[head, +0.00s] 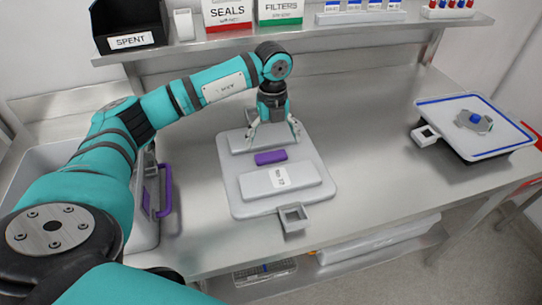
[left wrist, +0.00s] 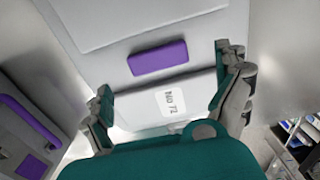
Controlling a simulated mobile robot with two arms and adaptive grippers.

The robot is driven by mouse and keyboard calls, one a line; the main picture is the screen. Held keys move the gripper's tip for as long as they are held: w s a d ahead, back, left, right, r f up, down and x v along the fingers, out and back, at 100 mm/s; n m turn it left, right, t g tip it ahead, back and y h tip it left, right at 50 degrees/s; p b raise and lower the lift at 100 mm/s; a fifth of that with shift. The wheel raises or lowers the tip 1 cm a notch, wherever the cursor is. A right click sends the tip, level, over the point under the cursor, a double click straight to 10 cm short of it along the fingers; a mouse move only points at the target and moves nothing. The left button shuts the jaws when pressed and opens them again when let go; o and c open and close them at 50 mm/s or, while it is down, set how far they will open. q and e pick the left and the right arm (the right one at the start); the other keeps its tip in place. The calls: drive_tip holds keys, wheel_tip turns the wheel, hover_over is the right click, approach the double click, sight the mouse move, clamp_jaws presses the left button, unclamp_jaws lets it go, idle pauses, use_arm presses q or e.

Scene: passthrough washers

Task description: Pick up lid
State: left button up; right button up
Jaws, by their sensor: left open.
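A pale grey square lid (head: 323,190) with rounded corners lies flat on the steel bench. It has a purple bar handle (head: 270,157) at its middle, a raised panel with a printed label, and a square tab at its front edge. My left gripper (head: 273,138) points down over the far half of the lid, open, with its fingers apart and nothing between them. In the left wrist view the purple handle (left wrist: 158,58) shows between the two open fingers (left wrist: 163,75), apart from both. My right gripper is not in view.
A blue-edged tray (head: 470,100) stands at the right. A shelf (head: 330,28) behind carries a black SPENT bin (head: 130,25) and labelled boxes. The bench right of the lid is clear.

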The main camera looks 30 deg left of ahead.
sight(271, 155)
use_arm(q)
wheel_tip(271, 155, down, 5)
drive_tip(key=shift+s+a+f+p, duration=0.15)
drive_tip(key=shift+f+p, duration=0.05)
drive_tip(key=shift+p, duration=0.8)
drive_tip(key=shift+f, duration=0.25)
drive_tip(key=c, duration=1.5)
drive_tip(key=shift+r, duration=0.1)
drive_tip(key=shift+c, duration=0.4)
